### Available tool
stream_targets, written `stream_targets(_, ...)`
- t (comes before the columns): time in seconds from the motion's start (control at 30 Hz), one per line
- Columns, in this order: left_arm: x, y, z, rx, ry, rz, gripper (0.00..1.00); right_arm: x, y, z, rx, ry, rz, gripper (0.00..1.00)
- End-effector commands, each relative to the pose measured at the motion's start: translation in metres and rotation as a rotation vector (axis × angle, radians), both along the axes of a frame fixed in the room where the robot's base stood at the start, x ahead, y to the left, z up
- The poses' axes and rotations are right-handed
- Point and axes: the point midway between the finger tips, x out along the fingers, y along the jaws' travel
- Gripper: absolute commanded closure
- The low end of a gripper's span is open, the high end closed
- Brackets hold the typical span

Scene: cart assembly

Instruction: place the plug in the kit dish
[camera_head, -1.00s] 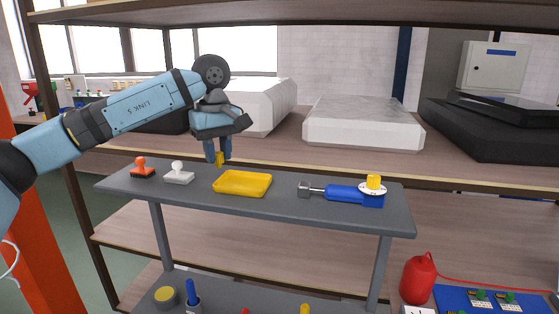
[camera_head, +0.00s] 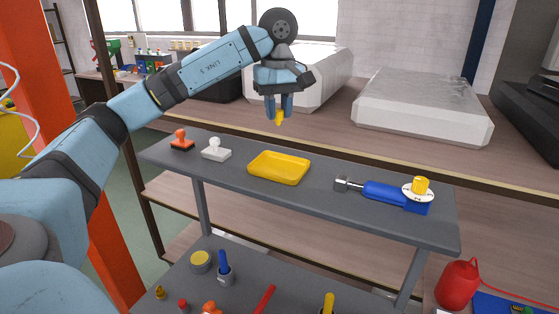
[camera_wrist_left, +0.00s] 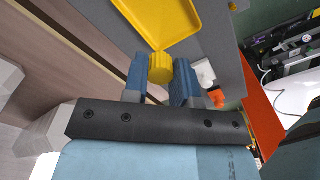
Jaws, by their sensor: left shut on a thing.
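My left gripper (camera_head: 279,112) is shut on a small yellow plug (camera_head: 280,118), held in the air above and behind the dish. The left wrist view shows the yellow, ridged plug (camera_wrist_left: 161,68) between the two blue fingers of the left gripper (camera_wrist_left: 160,75). The kit dish (camera_head: 279,167) is a shallow yellow tray on the cart's grey top shelf. It appears empty. In the left wrist view the dish (camera_wrist_left: 160,20) lies just beyond the plug, apart from it as far as the head view shows. My right gripper is not in view.
An orange stamp (camera_head: 181,141) and a white stamp (camera_head: 215,150) stand left of the dish. A blue tool (camera_head: 383,190) with a yellow-knobbed dial (camera_head: 419,189) lies to the right. Wooden shelving with large pale blocks (camera_head: 423,106) is behind. Several small items stand on the lower shelf.

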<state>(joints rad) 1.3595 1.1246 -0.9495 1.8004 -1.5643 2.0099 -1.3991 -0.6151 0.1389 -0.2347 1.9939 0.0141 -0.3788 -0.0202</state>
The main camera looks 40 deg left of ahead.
Motion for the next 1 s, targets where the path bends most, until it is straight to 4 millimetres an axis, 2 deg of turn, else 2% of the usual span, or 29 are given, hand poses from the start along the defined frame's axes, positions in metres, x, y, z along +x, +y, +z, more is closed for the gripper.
stream_targets(0.03, -0.001, 0.001, -0.013, 0.003, 0.005, 0.001, 1.00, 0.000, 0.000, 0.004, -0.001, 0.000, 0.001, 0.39)
stream_targets(0.2, -0.001, 0.001, -0.049, 0.003, 0.003, 0.001, 1.00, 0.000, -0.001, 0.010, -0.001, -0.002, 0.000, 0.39)
stream_targets(0.47, 0.000, 0.000, -0.075, 0.001, 0.002, -0.001, 1.00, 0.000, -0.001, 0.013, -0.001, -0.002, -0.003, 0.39)
stream_targets(0.67, 0.000, 0.000, -0.105, 0.000, 0.003, 0.000, 1.00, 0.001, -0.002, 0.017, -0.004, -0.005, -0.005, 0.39)
stream_targets(0.8, 0.000, 0.000, -0.112, 0.000, -0.001, 0.000, 1.00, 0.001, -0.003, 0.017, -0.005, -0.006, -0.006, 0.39)
stream_targets(1.0, 0.000, 0.000, -0.113, 0.000, -0.001, 0.000, 1.00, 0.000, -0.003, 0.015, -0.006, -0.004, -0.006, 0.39)
